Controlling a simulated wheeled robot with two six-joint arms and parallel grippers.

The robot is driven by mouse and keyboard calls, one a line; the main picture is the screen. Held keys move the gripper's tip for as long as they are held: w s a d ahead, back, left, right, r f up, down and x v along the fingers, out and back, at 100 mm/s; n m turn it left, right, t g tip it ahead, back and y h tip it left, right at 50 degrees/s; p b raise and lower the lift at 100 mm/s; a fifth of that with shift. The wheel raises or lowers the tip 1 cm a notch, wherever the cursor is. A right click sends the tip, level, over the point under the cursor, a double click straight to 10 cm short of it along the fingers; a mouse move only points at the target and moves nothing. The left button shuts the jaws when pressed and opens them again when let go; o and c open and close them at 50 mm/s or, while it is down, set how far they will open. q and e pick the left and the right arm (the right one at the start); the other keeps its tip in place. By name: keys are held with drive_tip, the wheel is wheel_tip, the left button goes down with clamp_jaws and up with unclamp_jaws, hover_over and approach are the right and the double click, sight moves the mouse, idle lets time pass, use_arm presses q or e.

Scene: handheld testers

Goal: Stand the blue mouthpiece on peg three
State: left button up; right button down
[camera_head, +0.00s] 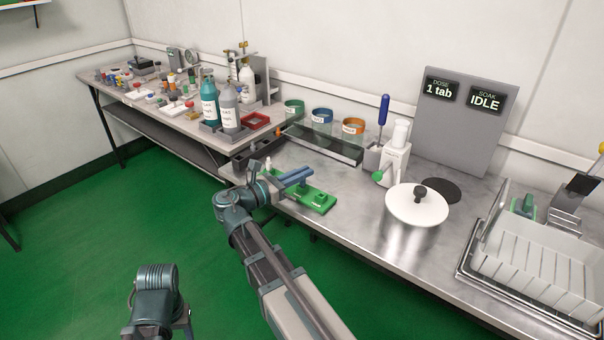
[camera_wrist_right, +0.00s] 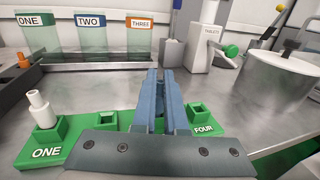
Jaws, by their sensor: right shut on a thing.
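The green peg board (camera_head: 312,206) lies on the steel bench. In the right wrist view, a white mouthpiece (camera_wrist_right: 41,108) stands upright at the peg marked ONE. The green peg between ONE and my fingers (camera_wrist_right: 108,120) is bare, and so is the peg beside FOUR (camera_wrist_right: 196,113). My right gripper (camera_head: 300,178) is over the board; in its wrist view the fingers (camera_wrist_right: 165,100) stand in front of the third peg's place and hide it. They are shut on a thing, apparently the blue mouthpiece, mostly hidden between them. My left arm shows at the bottom, its gripper out of view.
Clear bins ONE (camera_wrist_right: 32,40), TWO (camera_wrist_right: 90,42) and THREE (camera_wrist_right: 140,42) stand behind the board. A white tablet dispenser (camera_head: 397,160), lidded pot (camera_head: 416,207) and white rack (camera_head: 540,262) stand to the right.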

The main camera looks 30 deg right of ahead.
drive_tip(key=shift+f, duration=0.25)
drive_tip(key=c, duration=0.9)
unclamp_jaws()
drive_tip(key=a, duration=0.4)
drive_tip(key=s+a, duration=0.1)
drive_tip(key=a, duration=0.4)
drive_tip(key=s+a, duration=0.1)
drive_tip(key=a, duration=0.3)
drive_tip(key=shift+a, duration=0.35)
drive_tip(key=shift+a, duration=0.1)
